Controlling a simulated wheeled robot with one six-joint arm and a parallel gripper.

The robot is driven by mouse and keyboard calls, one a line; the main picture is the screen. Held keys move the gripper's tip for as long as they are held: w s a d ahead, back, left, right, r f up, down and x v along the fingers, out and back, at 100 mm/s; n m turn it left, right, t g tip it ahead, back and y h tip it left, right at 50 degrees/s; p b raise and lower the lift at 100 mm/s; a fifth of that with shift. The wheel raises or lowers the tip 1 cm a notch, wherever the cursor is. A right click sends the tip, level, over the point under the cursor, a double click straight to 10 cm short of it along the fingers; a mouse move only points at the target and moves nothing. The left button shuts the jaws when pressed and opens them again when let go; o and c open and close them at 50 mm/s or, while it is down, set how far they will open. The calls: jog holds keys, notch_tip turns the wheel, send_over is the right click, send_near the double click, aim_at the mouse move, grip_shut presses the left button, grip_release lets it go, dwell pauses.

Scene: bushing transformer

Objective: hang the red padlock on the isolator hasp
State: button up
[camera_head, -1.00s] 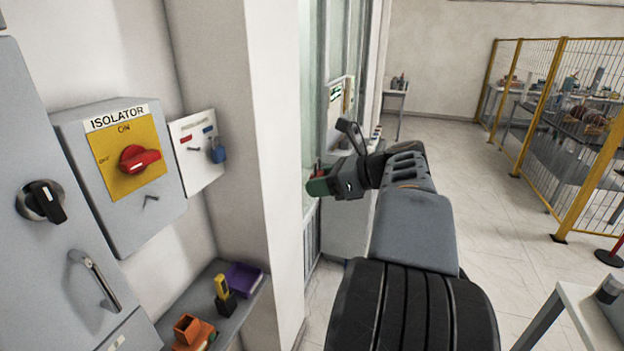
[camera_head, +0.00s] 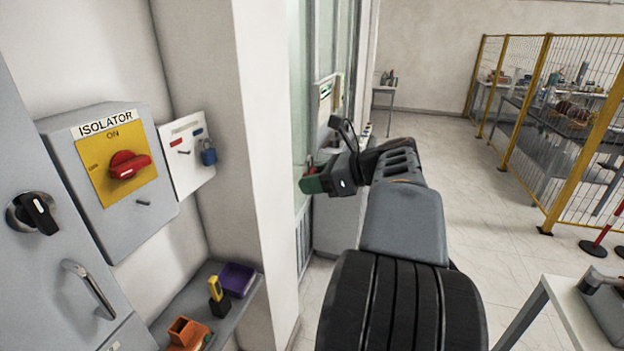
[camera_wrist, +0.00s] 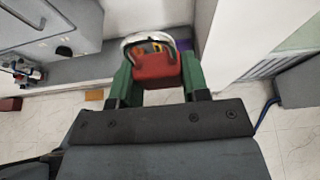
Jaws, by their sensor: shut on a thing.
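My gripper (camera_wrist: 157,72) is shut on the red padlock (camera_wrist: 155,66), which sits between the green fingertips in the wrist view. The padlock's silver shackle points away from the gripper. The isolator box (camera_head: 160,205) hangs on the left wall with a yellow plate and a red rotary handle (camera_head: 128,165). A small dark hasp (camera_head: 143,203) sticks out below the plate.
A white board (camera_head: 187,165) with a blue padlock (camera_head: 208,153) hangs right of the isolator. A shelf (camera_head: 238,318) below holds a purple bin, a yellow item and an orange item. The pillar (camera_head: 262,120) stands between. A yellow fence (camera_head: 545,120) is at right.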

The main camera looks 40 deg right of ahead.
jog(key=s+d, duration=0.4)
jog(key=s, duration=0.1)
jog(key=shift+s, duration=0.3)
dwell(0.6)
dwell(1.1)
